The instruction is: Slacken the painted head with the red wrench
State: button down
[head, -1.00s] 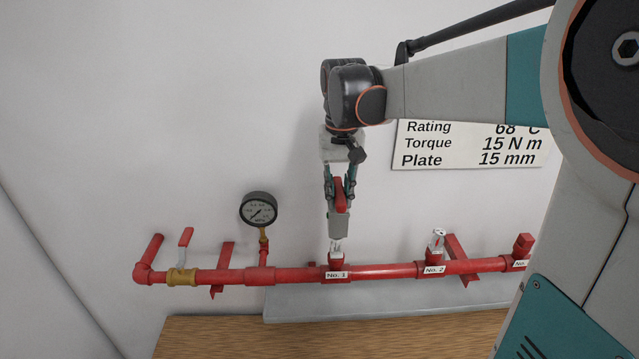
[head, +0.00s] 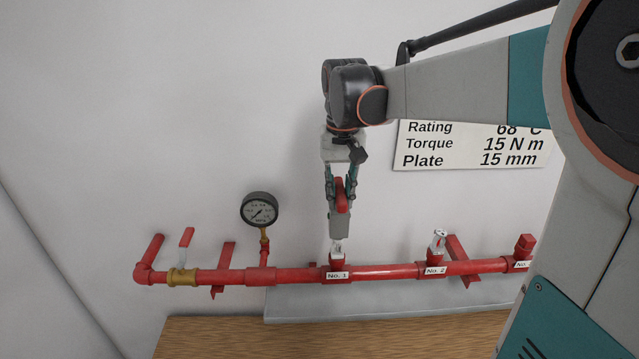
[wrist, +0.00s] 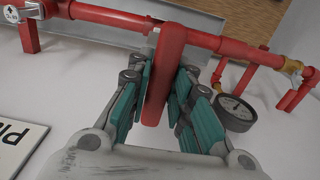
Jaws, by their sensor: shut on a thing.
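My gripper (head: 341,190) points down above the No. 1 outlet of the red pipe (head: 300,275). It is shut on the red wrench (head: 341,198), whose red handle fills the space between the pads in the wrist view (wrist: 166,75). Below the handle a grey part reaches down to the pale head (head: 337,247) at No. 1. I cannot tell whether it fits around that head or only touches it. A second pale, shiny head (head: 438,241) stands upright at No. 2.
A pressure gauge (head: 260,209) rises from the pipe left of No. 1, close to the fingers in the wrist view. A brass valve (head: 183,277) is further left. A red fitting (head: 524,246) is at right, its label partly hidden by my arm. A rating sign (head: 470,146) hangs behind.

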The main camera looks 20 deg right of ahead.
aim_at(339, 218)
jog(key=shift+f, duration=0.15)
jog(key=shift+f+b, duration=2.55)
jog(key=shift+f, duration=1.05)
jog(key=n, duration=0.6)
jog(key=shift+r, duration=0.1)
jog(key=n, duration=0.5)
jog(key=shift+r+p, duration=3.8)
jog(key=shift+r, duration=2.4)
